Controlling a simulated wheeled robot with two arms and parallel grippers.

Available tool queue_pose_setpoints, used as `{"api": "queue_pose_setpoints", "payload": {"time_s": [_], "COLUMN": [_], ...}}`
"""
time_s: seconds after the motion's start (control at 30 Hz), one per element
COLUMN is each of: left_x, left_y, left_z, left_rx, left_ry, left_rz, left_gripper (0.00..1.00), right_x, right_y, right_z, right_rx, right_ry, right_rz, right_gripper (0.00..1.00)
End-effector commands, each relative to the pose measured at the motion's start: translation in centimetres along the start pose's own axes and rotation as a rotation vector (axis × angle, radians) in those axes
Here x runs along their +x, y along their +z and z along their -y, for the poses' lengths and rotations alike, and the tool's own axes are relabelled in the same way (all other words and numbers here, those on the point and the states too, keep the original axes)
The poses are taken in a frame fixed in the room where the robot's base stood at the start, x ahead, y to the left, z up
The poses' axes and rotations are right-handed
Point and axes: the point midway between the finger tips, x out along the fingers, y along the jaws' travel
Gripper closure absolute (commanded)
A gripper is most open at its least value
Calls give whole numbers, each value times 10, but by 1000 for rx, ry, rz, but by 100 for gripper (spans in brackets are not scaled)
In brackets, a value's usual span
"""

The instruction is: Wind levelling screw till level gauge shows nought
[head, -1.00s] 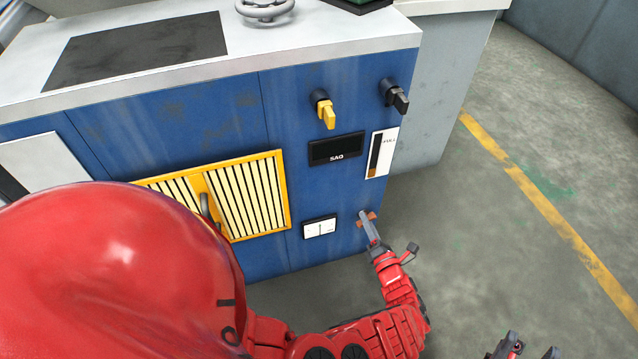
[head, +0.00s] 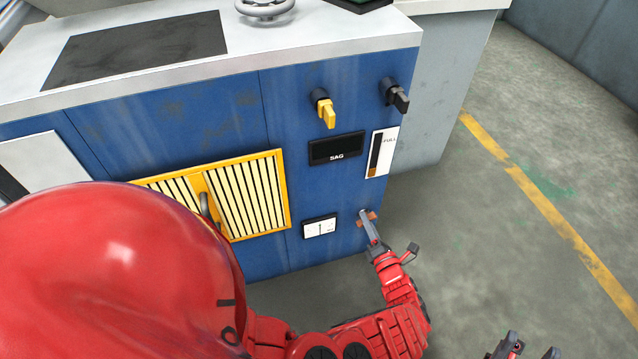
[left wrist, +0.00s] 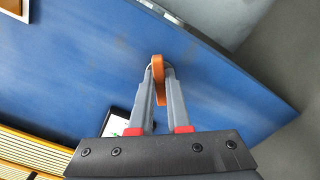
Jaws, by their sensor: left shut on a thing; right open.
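The levelling screw, an orange-brown cross-handle (head: 372,215), sits low at the right end of the blue machine front. My left gripper (head: 366,222) is shut on it, and the left wrist view shows the orange handle (left wrist: 158,78) between the two grey fingertips. The level gauge (head: 320,228) is a small white dial in a black frame just left of the screw. Its needle stands about upright near the middle, but the scale is too small to read. In the left wrist view the gauge (left wrist: 116,122) is partly hidden by the gripper. My right gripper (head: 528,350) is open at the bottom right edge, cut off.
Above are a yellow switch (head: 327,112), a black switch (head: 399,100), a display reading SAG (head: 336,149) and a strip gauge marked FULL (head: 381,153). A yellow-framed grille door (head: 285,190) lies left. The floor on the right is clear.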

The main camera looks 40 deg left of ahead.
Motion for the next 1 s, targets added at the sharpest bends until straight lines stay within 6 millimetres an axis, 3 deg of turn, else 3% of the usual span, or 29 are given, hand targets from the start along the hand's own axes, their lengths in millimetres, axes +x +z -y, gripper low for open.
{"api": "queue_pose_setpoints", "payload": {"time_s": [0.2,0.6,1.0], "left_x": [0,0,0], "left_y": [-2,-1,0], "left_z": [2,2,1], "left_rx": [173,218,447], "left_ry": [-1,-2,1], "left_rz": [-4,-1,0], "left_gripper": [100,100,100], "right_x": [-12,-14,-28], "right_y": [1,1,3], "right_z": [3,3,6], "right_rx": [0,0,0], "right_ry": [0,0,0], "right_rz": [0,0,0], "right_gripper": [50,50,50]}}
